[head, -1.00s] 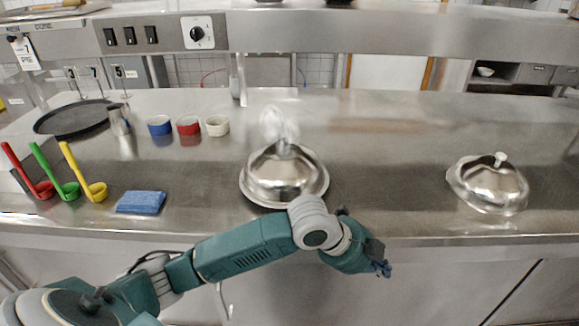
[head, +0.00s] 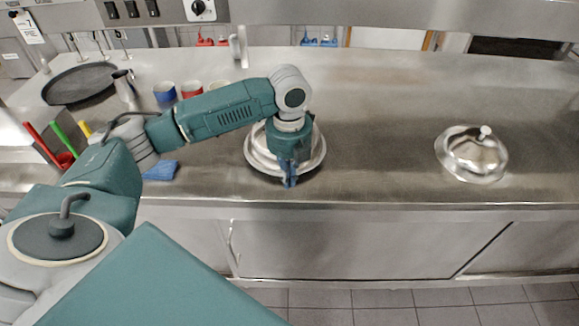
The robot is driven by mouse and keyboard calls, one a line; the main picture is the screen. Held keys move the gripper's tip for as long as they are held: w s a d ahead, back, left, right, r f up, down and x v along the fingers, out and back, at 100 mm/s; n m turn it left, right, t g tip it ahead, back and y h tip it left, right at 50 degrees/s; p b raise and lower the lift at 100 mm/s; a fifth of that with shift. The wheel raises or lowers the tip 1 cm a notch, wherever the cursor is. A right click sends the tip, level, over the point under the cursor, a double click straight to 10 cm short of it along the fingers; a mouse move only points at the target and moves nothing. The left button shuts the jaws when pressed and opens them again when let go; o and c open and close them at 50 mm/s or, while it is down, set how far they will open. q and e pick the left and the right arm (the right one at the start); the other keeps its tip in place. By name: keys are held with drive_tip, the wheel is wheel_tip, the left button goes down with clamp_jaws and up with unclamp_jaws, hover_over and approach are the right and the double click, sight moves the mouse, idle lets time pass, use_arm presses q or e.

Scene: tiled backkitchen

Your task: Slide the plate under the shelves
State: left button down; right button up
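A round plate with a shiny metal dome lid (head: 256,150) stands near the front edge of the steel counter. My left arm reaches over from the left and hides much of it. My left gripper (head: 289,180) points down at the near rim of the plate. I cannot tell whether it touches the rim, or how far apart its fingers are. A steel shelf (head: 380,14) runs above the back of the counter. A second domed plate (head: 471,156) stands apart at the right. My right gripper is not in view.
A dark round tray (head: 78,84), a metal cup (head: 123,86) and small bowls (head: 164,92) stand at the left. Red, green and yellow ladles and a blue cloth (head: 160,171) are partly behind my arm. The counter between the domes is clear.

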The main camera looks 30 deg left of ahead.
use_arm(q)
wheel_tip(320, 180, down, 4)
drive_tip(key=shift+r+p, duration=0.1)
drive_tip(key=shift+p, duration=0.3)
drive_tip(key=shift+w+a+f+p, duration=0.25)
drive_tip(key=shift+w+a+p, duration=0.1)
drive_tip(key=shift+w, duration=0.25)
drive_tip(key=shift+w+a+f+p, duration=0.2)
drive_tip(key=shift+w+a+p, duration=0.15)
drive_tip(key=shift+w, duration=0.25)
drive_tip(key=shift+w+a+f, duration=0.15)
drive_tip(key=shift+w+a, duration=0.2)
drive_tip(key=shift+w, duration=0.2)
